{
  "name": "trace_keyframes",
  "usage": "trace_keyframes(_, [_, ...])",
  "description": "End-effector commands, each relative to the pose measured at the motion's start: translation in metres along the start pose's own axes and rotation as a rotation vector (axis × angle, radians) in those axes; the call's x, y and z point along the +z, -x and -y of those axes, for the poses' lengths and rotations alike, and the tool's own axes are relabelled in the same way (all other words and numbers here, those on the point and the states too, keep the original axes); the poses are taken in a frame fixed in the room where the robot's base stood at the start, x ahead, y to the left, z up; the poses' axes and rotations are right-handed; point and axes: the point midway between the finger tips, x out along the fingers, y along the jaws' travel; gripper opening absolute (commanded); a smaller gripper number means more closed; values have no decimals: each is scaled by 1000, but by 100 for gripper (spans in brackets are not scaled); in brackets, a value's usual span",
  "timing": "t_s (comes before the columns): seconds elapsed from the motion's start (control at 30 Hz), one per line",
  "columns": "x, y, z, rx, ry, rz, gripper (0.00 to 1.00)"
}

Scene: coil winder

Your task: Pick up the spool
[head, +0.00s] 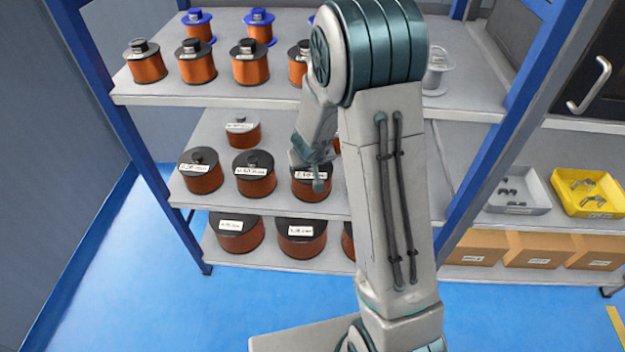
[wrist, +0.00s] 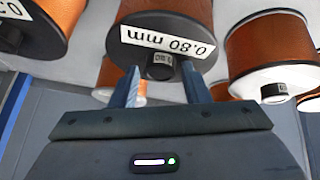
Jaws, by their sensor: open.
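Several copper wire spools stand on a grey shelf unit, and the task does not say which one is meant. My gripper (head: 318,172) is at the middle shelf in the head view, over a black-topped copper spool (head: 312,187). In the wrist view my gripper (wrist: 160,82) is open. Its fingers point at a spool (wrist: 168,43) with a black flange and a label reading 0.80 mm. The spool's dark knob (wrist: 160,68) shows between the fingertips. Whether the fingers touch it, I cannot tell. My arm hides part of the shelves in the head view.
Another spool (head: 254,175) stands just left on the same shelf (head: 226,204). The upper shelf (head: 190,96) is close above and holds more spools. Larger spools (head: 302,236) stand on the lower shelf. A blue post (head: 500,130), a grey bin (head: 517,192) and a yellow bin (head: 588,192) are at right.

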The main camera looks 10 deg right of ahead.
Motion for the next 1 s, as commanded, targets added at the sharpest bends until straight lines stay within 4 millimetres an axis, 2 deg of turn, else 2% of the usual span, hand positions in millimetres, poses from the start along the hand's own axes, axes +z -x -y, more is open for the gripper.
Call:
trace_keyframes(0.13, [0, 1, 0, 0, 0, 0, 42])
trace_keyframes(0.2, [0, 1, 0, 0, 0, 0, 23])
trace_keyframes(0.3, [0, 1, 0, 0, 0, 0, 0])
trace_keyframes(1.0, [0, 1, 0, 0, 2, 0, 0])
